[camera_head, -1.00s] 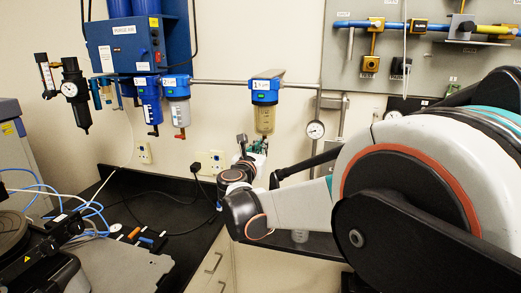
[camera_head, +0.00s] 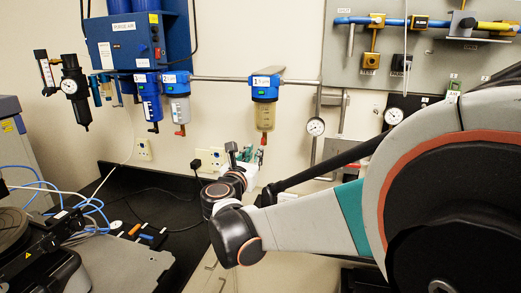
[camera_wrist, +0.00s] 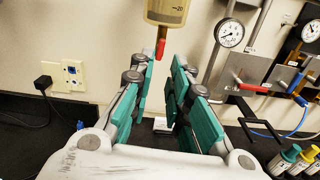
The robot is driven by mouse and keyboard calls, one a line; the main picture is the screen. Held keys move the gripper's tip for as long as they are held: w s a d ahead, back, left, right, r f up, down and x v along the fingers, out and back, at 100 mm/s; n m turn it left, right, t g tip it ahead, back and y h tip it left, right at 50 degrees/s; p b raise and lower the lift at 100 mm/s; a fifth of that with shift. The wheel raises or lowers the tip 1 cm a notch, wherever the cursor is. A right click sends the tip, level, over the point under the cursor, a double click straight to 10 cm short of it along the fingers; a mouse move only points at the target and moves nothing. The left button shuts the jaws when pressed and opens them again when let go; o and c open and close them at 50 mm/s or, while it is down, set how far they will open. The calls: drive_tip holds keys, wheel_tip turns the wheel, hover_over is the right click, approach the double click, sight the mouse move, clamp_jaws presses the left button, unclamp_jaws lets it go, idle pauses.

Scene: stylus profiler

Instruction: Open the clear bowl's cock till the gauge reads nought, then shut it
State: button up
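The clear bowl (camera_head: 264,116), yellowish with a blue head, hangs from the wall pipe; its lower end also shows in the wrist view (camera_wrist: 167,10). Its red cock (camera_wrist: 160,48) points downward beneath it and shows small in the head view (camera_head: 263,140). My gripper (camera_wrist: 161,75) is open and empty, its teal fingers pointing toward the wall. In the wrist view the cock appears in the gap just beyond the fingertips, apart from them. The round gauge (camera_wrist: 229,33) is right of the bowl, also in the head view (camera_head: 315,126); its reading is too small to tell.
A grey bowl (camera_head: 178,108) and a blue bowl (camera_head: 149,98) hang left. A second gauge (camera_wrist: 312,31) and a valve panel (camera_head: 345,75) are at right. Sockets (camera_wrist: 69,75) sit on the wall. Several coloured bottles (camera_wrist: 290,158) stand lower right.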

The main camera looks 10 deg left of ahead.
sight(263, 142)
drive_tip(key=shift+s+a, duration=0.2)
drive_tip(key=shift+s, duration=1.95)
drive_tip(key=shift+o, duration=1.6)
drive_tip(key=p, duration=0.4)
drive_tip(key=shift+s+a+r, duration=0.1)
drive_tip(key=shift+r, duration=0.1)
drive_tip(key=w+d+f+n+p, duration=0.1)
drive_tip(key=w+p, duration=0.3)
drive_tip(key=w, duration=0.9)
drive_tip(key=shift+d+f, duration=0.15)
drive_tip(key=shift+d, duration=0.05)
